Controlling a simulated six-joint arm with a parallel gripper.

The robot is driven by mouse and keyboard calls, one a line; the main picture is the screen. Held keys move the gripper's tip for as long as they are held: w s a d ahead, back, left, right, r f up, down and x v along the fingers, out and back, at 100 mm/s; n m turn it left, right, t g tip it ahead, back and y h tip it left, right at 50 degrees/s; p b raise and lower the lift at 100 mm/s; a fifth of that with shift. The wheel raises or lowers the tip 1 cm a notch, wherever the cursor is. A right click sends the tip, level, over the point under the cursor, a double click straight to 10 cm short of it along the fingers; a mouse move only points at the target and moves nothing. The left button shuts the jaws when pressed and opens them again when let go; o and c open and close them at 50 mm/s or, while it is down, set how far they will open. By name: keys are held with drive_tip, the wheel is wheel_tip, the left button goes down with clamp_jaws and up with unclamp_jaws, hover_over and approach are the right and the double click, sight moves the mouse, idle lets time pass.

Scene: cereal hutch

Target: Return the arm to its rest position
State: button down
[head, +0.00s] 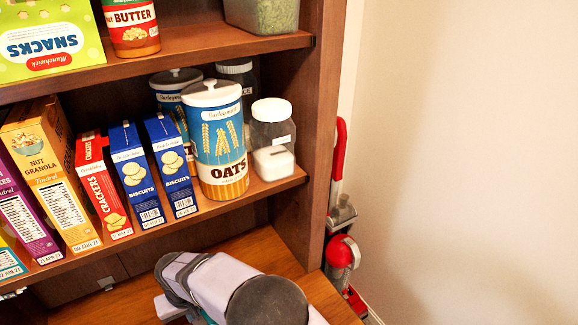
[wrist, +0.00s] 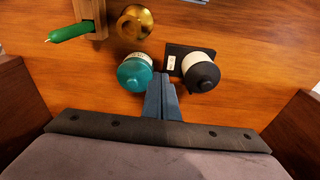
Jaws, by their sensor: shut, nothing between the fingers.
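My gripper (wrist: 161,82) shows in the wrist view with its two dark fingers together and nothing between them. It points over a wooden surface (wrist: 235,75). The fingertips appear between a teal-lidded container (wrist: 135,76) on the left and a black-lidded white jar (wrist: 200,74) on the right. I cannot tell how far above the surface they are. In the head view, my grey and lilac arm is at the bottom centre, below the shelf; the fingers are hidden there.
The shelf (head: 130,243) above holds cereal boxes, an oats canister (head: 215,140) and a white-lidded jar (head: 272,138). A red vacuum cleaner (head: 342,252) stands right of the hutch.

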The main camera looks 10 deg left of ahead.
drive_tip(key=w+d+r+m, duration=0.1)
drive_tip(key=w+d+r, duration=0.2)
drive_tip(key=d, duration=0.6)
drive_tip(key=w+d+r+m, duration=0.2)
drive_tip(key=w+d+r, duration=0.1)
drive_tip(key=d, duration=0.7)
drive_tip(key=w+d+r+m, duration=0.1)
drive_tip(key=w+d+r, duration=0.25)
drive_tip(key=d, duration=0.55)
drive_tip(key=s+d+m, duration=0.2)
drive_tip(key=s+d, duration=0.4)
drive_tip(key=d, duration=0.4)
drive_tip(key=s+d+m+g+h, duration=0.1)
drive_tip(key=s+d+m, duration=0.1)
drive_tip(key=s+d, duration=0.4)
drive_tip(key=d, duration=0.4)
drive_tip(key=shift+s+d+r+m, duration=0.2)
drive_tip(key=shift+s+d+m, duration=0.1)
drive_tip(key=shift+s+d, duration=0.1)
